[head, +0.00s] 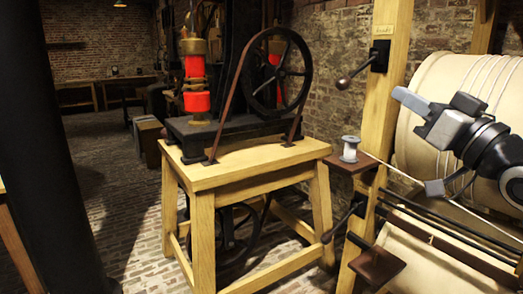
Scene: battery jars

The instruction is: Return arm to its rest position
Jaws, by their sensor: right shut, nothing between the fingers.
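My right arm comes in from the right edge. Its gripper (405,98) points left, in front of a large pale drum wound with cord (428,85). Its grey fingers look closed together, with nothing seen between them. The gripper is in the air, above and to the right of a small wooden shelf (349,164) that holds a pale spool (349,149). I cannot tell how far the arm is from the drum. My left gripper is not in view.
A wooden stand (237,172) bears a black machine with a spoked wheel (278,73) and red cylinders (196,100). A wooden post (388,60) carries a lever (357,70). Dark rods (440,225) run below my right arm. Brick floor (125,215) lies open left of the stand.

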